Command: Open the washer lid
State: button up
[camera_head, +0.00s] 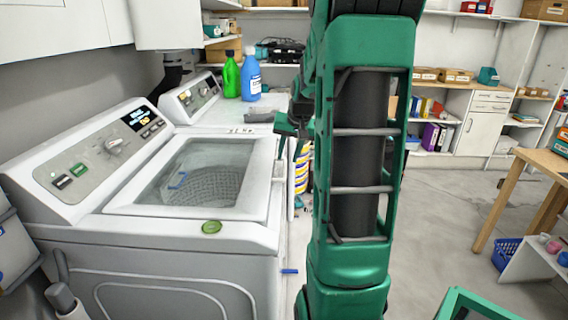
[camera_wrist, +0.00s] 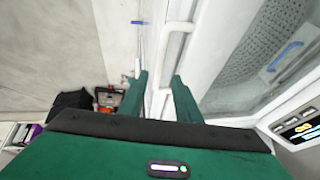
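The washer (camera_head: 190,235) is a white top-loader at the left of the head view. Its lid (camera_head: 250,200), a white frame around a glass window, lies closed, with the drum visible through the glass. A white bar handle (camera_head: 278,170) sits on the lid's right edge. The handle also shows in the wrist view (camera_wrist: 180,27), ahead of my fingers. My gripper (camera_head: 290,128) is above the lid's far right corner. In the wrist view my gripper (camera_wrist: 160,76) has its fingers apart, with the white lid edge seen between them. Contact cannot be told.
A second white machine (camera_head: 225,122) stands behind, carrying a green bottle (camera_head: 231,75) and a blue bottle (camera_head: 251,75). A wooden table (camera_head: 540,165) stands at right. Floor between is open.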

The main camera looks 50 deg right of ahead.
aim_at(285, 165)
jog(key=shift+x, duration=2.25)
grip_shut()
